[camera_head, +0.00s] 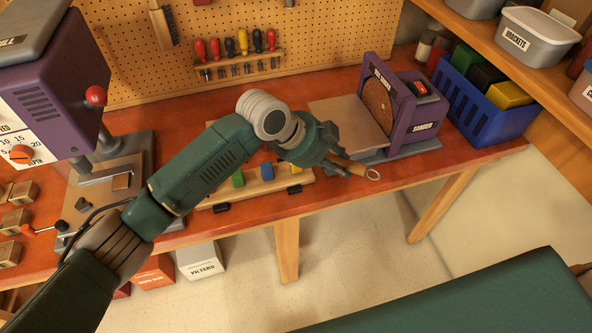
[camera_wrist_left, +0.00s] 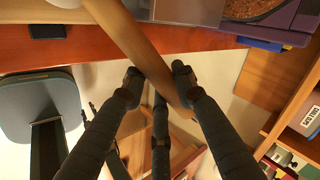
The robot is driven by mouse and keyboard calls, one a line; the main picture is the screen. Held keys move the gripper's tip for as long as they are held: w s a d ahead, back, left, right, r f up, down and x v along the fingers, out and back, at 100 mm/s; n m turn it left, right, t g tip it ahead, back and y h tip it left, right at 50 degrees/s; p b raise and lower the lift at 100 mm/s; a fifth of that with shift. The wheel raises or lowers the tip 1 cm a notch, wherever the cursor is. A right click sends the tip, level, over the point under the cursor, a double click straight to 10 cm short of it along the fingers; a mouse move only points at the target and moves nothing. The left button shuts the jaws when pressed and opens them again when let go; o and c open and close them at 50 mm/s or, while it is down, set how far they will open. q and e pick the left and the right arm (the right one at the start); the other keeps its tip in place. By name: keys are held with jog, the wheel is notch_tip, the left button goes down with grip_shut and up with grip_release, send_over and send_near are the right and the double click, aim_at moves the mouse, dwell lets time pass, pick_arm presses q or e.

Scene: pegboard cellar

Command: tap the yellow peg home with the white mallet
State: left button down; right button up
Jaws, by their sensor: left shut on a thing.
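My left gripper (camera_head: 335,160) is shut on the wooden handle of the mallet (camera_head: 352,166), whose metal end ring points to the right. The handle crosses between the fingers in the left wrist view (camera_wrist_left: 146,50). A white rounded piece at that view's top left edge looks like part of the mallet head; my gripper hides the head in the head view. The peg board (camera_head: 220,202) lies on the bench below and left of the gripper. It holds a green peg (camera_head: 238,178), a blue peg (camera_head: 267,171) and the yellow peg (camera_head: 296,169), partly hidden by my gripper. My right gripper is out of view.
A purple disc sander (camera_head: 400,112) stands to the right of the gripper, with a blue crate (camera_head: 480,110) beyond. A purple drill press (camera_head: 55,80) stands at the left. Screwdrivers (camera_head: 243,42) hang on the pegboard wall behind. The bench's front edge runs below the peg board.

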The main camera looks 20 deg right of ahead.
pick_arm(q)
notch_tip(320, 180, up, 5)
jog(key=p, duration=0.4)
jog(key=shift+r+p, duration=0.25)
jog(key=shift+p, duration=0.1)
jog(key=shift+f, duration=0.1)
jog(key=shift+d+r+p, duration=0.1)
jog(key=shift+r+p, duration=0.45)
jog(key=shift+r, duration=0.35)
jog(key=shift+f, duration=0.1)
